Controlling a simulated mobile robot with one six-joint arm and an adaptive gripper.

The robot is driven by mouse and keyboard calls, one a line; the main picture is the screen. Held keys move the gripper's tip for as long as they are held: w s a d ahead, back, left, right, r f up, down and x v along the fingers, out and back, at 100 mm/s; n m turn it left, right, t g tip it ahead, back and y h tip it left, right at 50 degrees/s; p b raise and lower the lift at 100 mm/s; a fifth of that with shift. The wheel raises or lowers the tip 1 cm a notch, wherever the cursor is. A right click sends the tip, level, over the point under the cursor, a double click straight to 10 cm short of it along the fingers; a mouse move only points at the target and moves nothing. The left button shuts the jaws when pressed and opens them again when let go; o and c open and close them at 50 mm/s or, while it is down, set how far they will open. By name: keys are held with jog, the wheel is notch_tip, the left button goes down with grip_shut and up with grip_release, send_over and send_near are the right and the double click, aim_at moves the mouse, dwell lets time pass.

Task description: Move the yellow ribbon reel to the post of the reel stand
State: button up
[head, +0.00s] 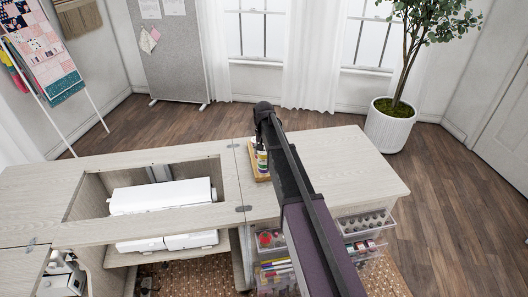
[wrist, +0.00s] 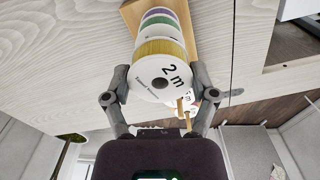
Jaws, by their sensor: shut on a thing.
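The yellow ribbon reel (wrist: 160,48) is in the wrist view, with its white end face marked "2 m" turned toward the camera. My gripper (wrist: 160,70) is shut on it, one finger on each side. Beyond it are reels with green and purple ribbon (wrist: 159,19) in line. A wooden base (wrist: 130,13) shows behind them; it also shows in the head view (head: 259,175) on the cabinet top, below my arm. A slim wooden rod (wrist: 184,112) shows beside the right finger, perhaps the post. I cannot tell whether the yellow reel is around a post.
The pale cabinet top (head: 350,165) is clear to the right of the stand. To the left is an opening with a white machine (head: 160,197) in it. Clear drawers with small supplies (head: 365,222) stand under the right edge. A potted tree (head: 390,125) stands beyond.

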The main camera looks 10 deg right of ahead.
jog(key=shift+f+b, duration=0.5)
jog(key=shift+f, duration=0.05)
dwell(0.4)
jog(key=o, duration=0.9)
jog(key=shift+c, duration=0.2)
jog(key=shift+r, duration=0.2)
